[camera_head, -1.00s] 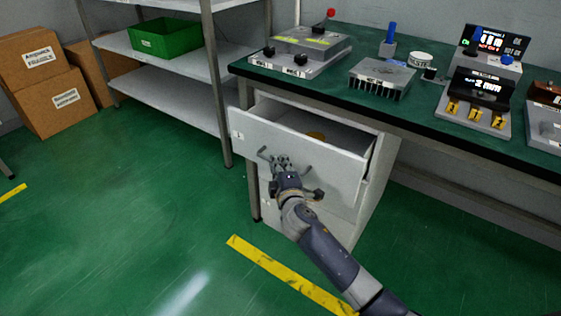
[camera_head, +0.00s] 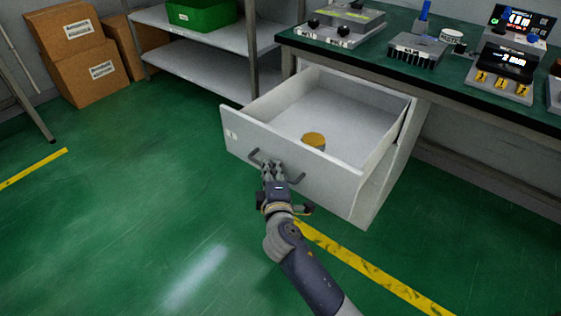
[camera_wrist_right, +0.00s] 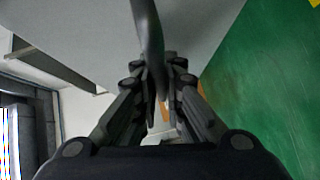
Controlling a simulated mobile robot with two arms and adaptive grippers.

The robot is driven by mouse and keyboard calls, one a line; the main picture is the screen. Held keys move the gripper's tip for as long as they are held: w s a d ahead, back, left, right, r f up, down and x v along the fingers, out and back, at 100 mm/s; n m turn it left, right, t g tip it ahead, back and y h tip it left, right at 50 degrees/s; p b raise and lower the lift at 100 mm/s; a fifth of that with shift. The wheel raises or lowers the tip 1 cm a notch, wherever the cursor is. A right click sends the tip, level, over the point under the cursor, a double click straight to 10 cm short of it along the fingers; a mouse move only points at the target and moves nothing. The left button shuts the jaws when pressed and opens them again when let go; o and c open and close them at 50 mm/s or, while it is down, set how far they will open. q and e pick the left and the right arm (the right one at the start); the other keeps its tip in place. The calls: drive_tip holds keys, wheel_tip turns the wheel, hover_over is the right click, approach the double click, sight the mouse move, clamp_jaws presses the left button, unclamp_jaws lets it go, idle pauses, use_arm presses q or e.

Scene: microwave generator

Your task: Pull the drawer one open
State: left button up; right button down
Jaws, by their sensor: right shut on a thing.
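Drawer one (camera_head: 325,178) is a white drawer under the green-topped bench, pulled far out, with a small label at the left of its front. A round yellow-brown object (camera_head: 314,139) lies inside it on the drawer floor. The dark bar handle (camera_head: 295,181) is on the drawer front. My right gripper (camera_head: 272,165) is at the handle's left part and shut on it. In the right wrist view the handle (camera_wrist_right: 148,40) runs between the fingers (camera_wrist_right: 157,95). My left gripper is not in view.
The bench (camera_head: 455,88) carries several devices, including a finned block (camera_head: 416,50) and a display unit (camera_head: 503,75). A shelf (camera_head: 205,70) with a green bin (camera_head: 203,15) stands behind left. Cardboard boxes (camera_head: 85,60) stand far left. The green floor before the drawer is clear.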

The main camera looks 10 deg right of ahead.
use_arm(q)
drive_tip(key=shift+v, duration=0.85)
use_arm(e)
drive_tip(key=shift+s+a+f, duration=0.1)
drive_tip(key=shift+s+a, duration=1.15)
drive_tip(key=shift+a, duration=0.3)
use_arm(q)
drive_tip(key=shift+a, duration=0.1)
use_arm(e)
drive_tip(key=c, duration=2)
unclamp_jaws()
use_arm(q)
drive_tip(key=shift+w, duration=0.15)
use_arm(e)
drive_tip(key=shift+o, duration=0.2)
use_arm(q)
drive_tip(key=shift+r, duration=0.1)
use_arm(e)
drive_tip(key=s+a+r, duration=0.1)
drive_tip(key=s, duration=1)
drive_tip(key=shift+s+a+r, duration=0.15)
drive_tip(key=shift+s+r, duration=0.25)
drive_tip(key=shift+f, duration=0.1)
